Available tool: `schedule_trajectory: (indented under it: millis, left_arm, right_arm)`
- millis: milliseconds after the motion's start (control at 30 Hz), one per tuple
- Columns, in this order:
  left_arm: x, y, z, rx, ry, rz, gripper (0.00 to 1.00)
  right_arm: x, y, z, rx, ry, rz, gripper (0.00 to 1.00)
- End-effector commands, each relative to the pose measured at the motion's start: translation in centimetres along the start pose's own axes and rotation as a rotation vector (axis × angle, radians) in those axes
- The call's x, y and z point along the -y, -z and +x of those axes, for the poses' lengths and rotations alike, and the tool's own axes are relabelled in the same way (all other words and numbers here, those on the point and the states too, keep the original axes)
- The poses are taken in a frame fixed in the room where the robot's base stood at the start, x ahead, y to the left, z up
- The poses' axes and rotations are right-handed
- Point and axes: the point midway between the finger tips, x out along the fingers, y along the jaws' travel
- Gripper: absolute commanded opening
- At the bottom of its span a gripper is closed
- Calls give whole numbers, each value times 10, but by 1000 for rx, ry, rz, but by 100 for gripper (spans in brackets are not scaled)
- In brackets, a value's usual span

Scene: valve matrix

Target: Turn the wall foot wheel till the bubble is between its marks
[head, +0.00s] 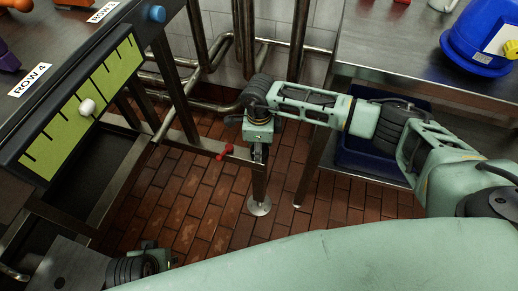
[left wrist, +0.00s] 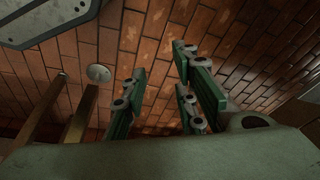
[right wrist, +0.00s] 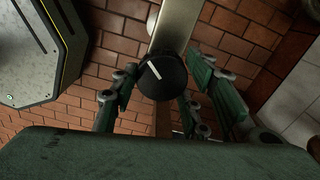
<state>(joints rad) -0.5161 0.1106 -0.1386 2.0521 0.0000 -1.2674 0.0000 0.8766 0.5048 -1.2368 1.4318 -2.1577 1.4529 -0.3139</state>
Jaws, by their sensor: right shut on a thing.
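The gauge (head: 55,128) at left in the head view is a slanted yellow-green strip with several black marks. Its white bubble (head: 87,107) sits near the middle of the strip; I cannot tell which marks are its own. In the right wrist view a black round wheel (right wrist: 162,76) with a white line sits at a metal leg (right wrist: 176,25). My right gripper (right wrist: 160,105) is shut on the wheel, its fingers at both sides. In the head view my right gripper (head: 258,153) hides the wheel. My left gripper (left wrist: 165,100) is open and empty above the floor.
A round foot plate (head: 260,206) rests on the brick floor under the leg. A red handle (head: 225,152) is left of my right gripper. Pipes (head: 205,105) run behind. A steel table (head: 400,45) with a blue container (head: 487,35) stands at right.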

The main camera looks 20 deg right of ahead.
Motion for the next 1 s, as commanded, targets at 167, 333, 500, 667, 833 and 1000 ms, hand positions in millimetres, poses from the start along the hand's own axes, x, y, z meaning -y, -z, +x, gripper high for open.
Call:
schedule_trajectory:
  millis: [167, 333, 500, 667, 833, 1000]
  left_arm:
    - [1, 6, -19, -13, 2, -2, 27]
    - [2, 8, -32, -19, 4, -3, 27]
    - [2, 9, -39, -22, 4, -3, 27]
    - [2, 9, -41, -22, 4, -3, 27]
    - [2, 9, -41, -22, 4, -4, 27]
    - [2, 9, -41, -22, 4, -4, 27]
  right_arm:
    - [-3, -2, 2, 3, -5, -106, 16]
    - [-3, -1, 1, 4, -6, -168, 16]
    - [-4, -1, 1, 4, -6, -199, 16]
    - [-4, -1, 1, 4, -7, -207, 16]
    - [-4, -1, 1, 3, -8, -207, 16]
    - [-4, -1, 1, 3, -8, -206, 47]
